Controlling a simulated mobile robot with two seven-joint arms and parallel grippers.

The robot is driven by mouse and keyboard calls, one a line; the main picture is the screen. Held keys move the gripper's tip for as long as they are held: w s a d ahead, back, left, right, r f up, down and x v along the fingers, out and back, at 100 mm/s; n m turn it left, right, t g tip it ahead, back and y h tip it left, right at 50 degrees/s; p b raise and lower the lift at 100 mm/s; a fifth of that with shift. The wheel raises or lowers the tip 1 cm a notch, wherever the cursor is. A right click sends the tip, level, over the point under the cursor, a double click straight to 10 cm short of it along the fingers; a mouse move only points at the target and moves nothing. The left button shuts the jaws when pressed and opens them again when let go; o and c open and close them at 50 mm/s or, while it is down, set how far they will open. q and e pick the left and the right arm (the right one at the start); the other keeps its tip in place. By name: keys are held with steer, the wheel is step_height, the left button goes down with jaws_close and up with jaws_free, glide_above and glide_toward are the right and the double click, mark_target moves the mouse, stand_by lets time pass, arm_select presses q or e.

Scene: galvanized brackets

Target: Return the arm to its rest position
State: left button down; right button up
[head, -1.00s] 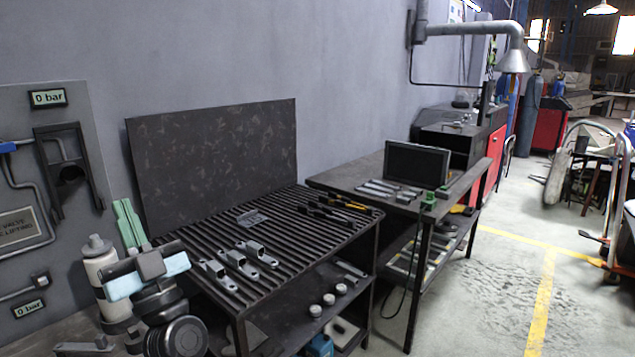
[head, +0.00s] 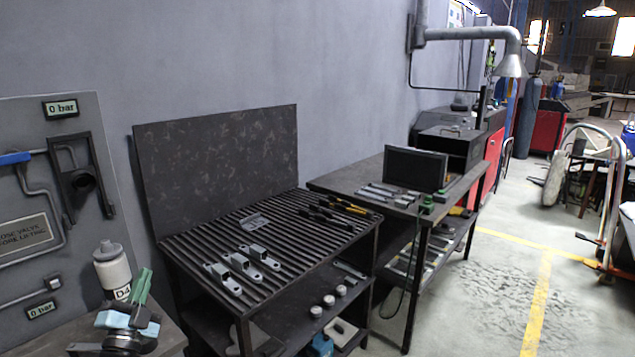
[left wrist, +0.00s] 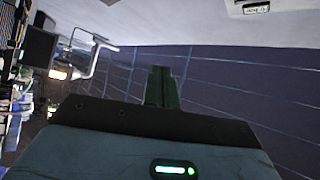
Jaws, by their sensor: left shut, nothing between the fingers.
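My left gripper (head: 142,285) is at the lower left of the head view, with its green fingers pointing up and its light-blue body below them. It is shut and empty. In the left wrist view the green fingers (left wrist: 163,88) are together with nothing between them, against a dark wall with pale lines. The gripper is apart from the slatted table (head: 310,232), to its left, and in front of a white bottle (head: 112,272). My right gripper is not in view.
Several grey metal brackets (head: 243,265) lie on the slatted table. Black tools with a yellow-handled one (head: 348,204) lie behind them. A second table (head: 335,180) with a dark screen (head: 415,168) stands to the right. A gauge panel (head: 100,130) is at the left.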

arm_select(q)
step_height(320, 180, down, 14)
steer(key=w+a+n+g+y, duration=0.2)
steer(key=n+g, duration=0.7)
steer(key=s+d+f+g+h, duration=0.1)
steer(key=s+d+f, duration=0.4)
steer(key=s+f, duration=0.35)
steer(key=s+d+f+g+h, duration=0.1)
steer(key=s+d+f+g, duration=0.1)
steer(key=s+d+f, duration=0.5)
steer(key=s+d+f+g+h, duration=0.1)
steer(key=s+d+f, duration=0.1)
steer(key=s, duration=1.3)
steer(key=s+d+f+n+g+h, duration=0.1)
steer(key=s+d+f+g, duration=0.1)
steer(key=s, duration=1.3)
steer(key=d+f, duration=0.1)
steer(key=d, duration=0.1)
steer(key=shift+d, duration=0.35)
